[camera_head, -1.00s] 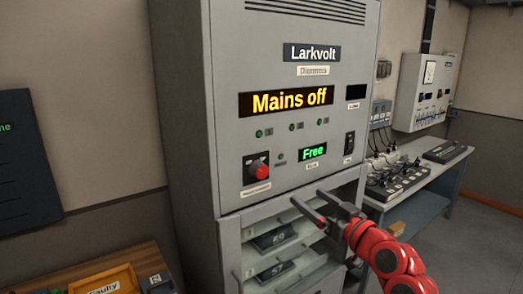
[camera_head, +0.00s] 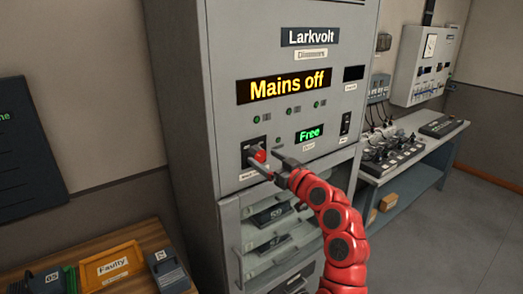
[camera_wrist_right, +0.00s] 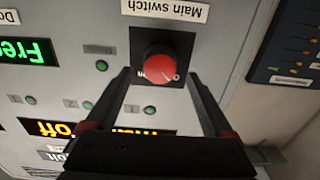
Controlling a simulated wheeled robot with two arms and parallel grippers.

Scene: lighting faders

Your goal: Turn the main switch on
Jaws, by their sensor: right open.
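The main switch (camera_head: 258,155) is a red rotary knob on a black square plate, low on the front of the grey Larkvolt cabinet. The cabinet's display (camera_head: 284,86) reads "Mains off" in yellow. My right gripper (camera_head: 262,167) is open in front of the knob and partly covers it in the head view. In the right wrist view the knob (camera_wrist_right: 159,64) lies ahead of and between the two open fingers (camera_wrist_right: 160,78), below an upside-down "Main switch" label (camera_wrist_right: 165,10). I cannot tell whether the fingers touch it. My left gripper is not in view.
A green "Free" display (camera_head: 309,135) and a black rocker switch (camera_head: 345,124) sit right of the knob. Below are shelves with dark modules (camera_head: 270,215). A wooden table with an orange "Faulty" tray (camera_head: 112,266) stands at lower left, a bench with equipment (camera_head: 392,157) at right.

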